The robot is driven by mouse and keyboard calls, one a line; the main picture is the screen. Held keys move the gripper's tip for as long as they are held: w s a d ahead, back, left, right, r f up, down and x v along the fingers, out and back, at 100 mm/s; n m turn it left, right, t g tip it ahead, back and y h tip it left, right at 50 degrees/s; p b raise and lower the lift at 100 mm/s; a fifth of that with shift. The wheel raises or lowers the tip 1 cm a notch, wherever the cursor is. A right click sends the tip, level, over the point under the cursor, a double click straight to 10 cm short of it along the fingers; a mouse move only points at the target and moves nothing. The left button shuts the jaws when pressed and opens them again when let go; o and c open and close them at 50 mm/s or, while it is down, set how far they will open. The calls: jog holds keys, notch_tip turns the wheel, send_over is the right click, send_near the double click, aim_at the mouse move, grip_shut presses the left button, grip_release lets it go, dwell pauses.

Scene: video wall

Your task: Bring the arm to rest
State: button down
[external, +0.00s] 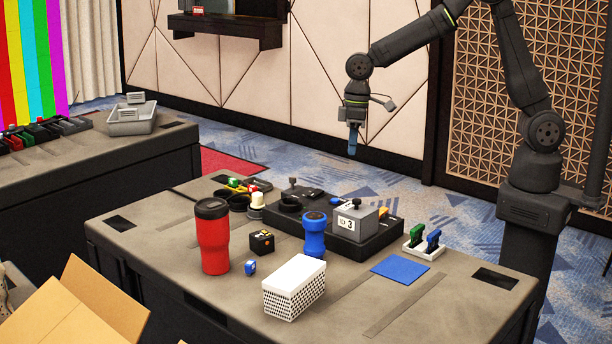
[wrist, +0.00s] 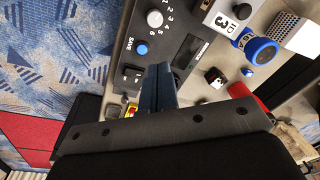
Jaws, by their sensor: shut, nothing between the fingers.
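My gripper (external: 352,146) hangs pointing down in the external view, above and behind the back edge of the table (external: 180,262). It is apart from everything on the table. In the wrist view its fingers (wrist: 160,88) are together, with nothing held. Below it in that view lies a dark control panel (wrist: 165,40) with a white knob and a blue button.
On the table stand a red tumbler (external: 213,240), a blue cup (external: 314,236), a white perforated box (external: 294,288), a grey block marked 3 (external: 354,222) and a dark die-like cube (external: 262,242). A blue mat (external: 400,270) lies at the right. A cardboard box (external: 85,310) is at front left.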

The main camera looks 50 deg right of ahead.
jog(key=w+d+n+h, duration=0.1)
jog(key=w+n, duration=0.9)
jog(key=w, duration=0.2)
jog(key=shift+w, duration=0.2)
